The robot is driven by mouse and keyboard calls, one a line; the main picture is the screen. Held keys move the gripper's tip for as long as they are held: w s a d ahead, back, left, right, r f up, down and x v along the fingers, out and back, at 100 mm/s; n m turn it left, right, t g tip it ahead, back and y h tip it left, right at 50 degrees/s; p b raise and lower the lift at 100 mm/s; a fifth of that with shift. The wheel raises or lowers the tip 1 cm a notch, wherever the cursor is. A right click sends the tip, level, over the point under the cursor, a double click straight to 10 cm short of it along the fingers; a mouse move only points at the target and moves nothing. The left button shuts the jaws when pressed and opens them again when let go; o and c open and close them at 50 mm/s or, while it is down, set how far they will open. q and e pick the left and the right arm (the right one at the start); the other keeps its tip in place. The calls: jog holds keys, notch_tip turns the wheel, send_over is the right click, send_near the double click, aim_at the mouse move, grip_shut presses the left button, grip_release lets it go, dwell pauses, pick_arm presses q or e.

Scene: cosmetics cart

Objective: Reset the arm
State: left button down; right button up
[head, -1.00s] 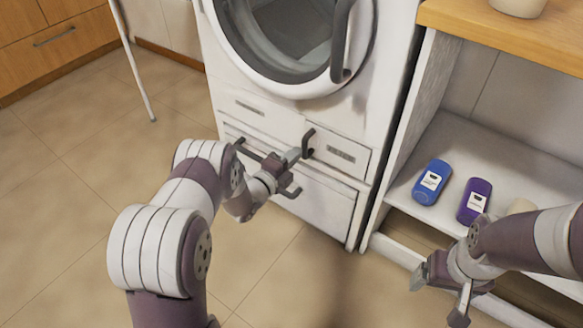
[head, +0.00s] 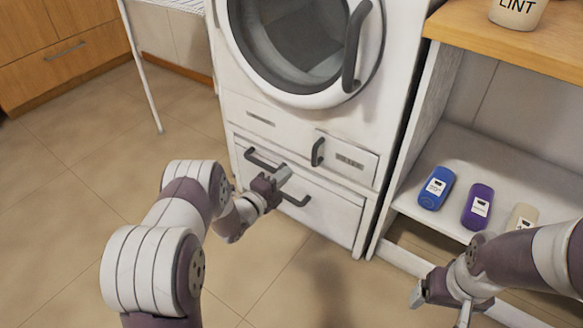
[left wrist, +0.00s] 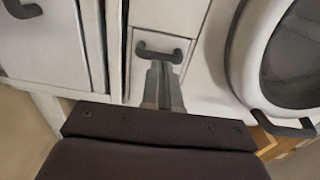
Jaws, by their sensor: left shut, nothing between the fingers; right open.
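My left gripper (head: 283,174) is shut and empty in front of the white washing machine (head: 270,130), a little below and left of the small dark drawer handle (head: 318,152). Its closed fingers also show in the left wrist view (left wrist: 163,88), with the small drawer's handle (left wrist: 160,52) beyond them. No contact with the handle shows. My right gripper (head: 440,305) is open at the lower right, in front of the white shelf unit, and holds nothing. The drawers of the machine look closed.
A container marked LINT (head: 518,12) is on the wooden top. A white rack (head: 145,75) stands left. Tiled floor (head: 70,220) at left is clear.

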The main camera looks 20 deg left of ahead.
pick_arm(q)
jog(key=s+a+f+n+g+y+p, duration=0.25)
jog(key=s+a+f+n+g, duration=0.2)
jog(key=s+n, duration=0.25)
jog(key=s+a+f+n+g+y+p, duration=0.1)
jog(key=s+a+f+n+g+y, duration=0.25)
jog(key=s+n+g, duration=0.35)
jog(key=s+d+r+n+g+p, duration=0.25)
jog(key=s+d+r+n, duration=0.2)
jog(key=s+r, duration=0.4)
jog(key=s+d+r+n+g+p, duration=0.1)
jog(key=s+d+r+n+g, duration=0.3)
jog(key=s+r, duration=0.5)
notch_tip(320, 180, up, 43)
jog(key=w+d+t+p, duration=0.1)
jog(key=w+t+p, duration=0.1)
jog(key=p, duration=3.6)
jog(key=shift+w+r+t+p, duration=0.2)
jog(key=shift+w+t+p, duration=0.2)
jog(key=shift+t, duration=0.1)
jog(key=shift+m, duration=0.25)
